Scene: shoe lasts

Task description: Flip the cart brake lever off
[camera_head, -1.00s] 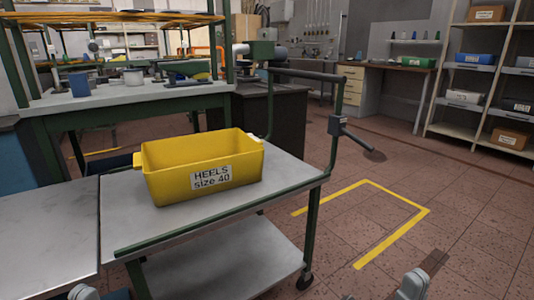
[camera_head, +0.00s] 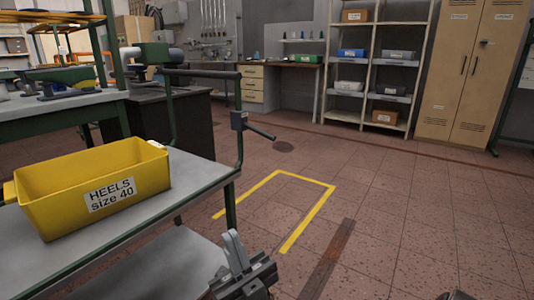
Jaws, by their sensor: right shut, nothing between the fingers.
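The cart (camera_head: 200,178) has a grey top, green frame and lower shelf, at the left. On its right-hand post sits a small dark box with the brake lever (camera_head: 262,133), which slopes out and down to the right.
A yellow bin (camera_head: 107,194) labelled HEELS size 40 stands on the cart. A push bar (camera_head: 205,73) runs across the cart's far end. Yellow floor tape (camera_head: 316,216) marks an area right of the cart. The floor there is clear. Shelves (camera_head: 370,124) and lockers (camera_head: 462,75) stand behind.

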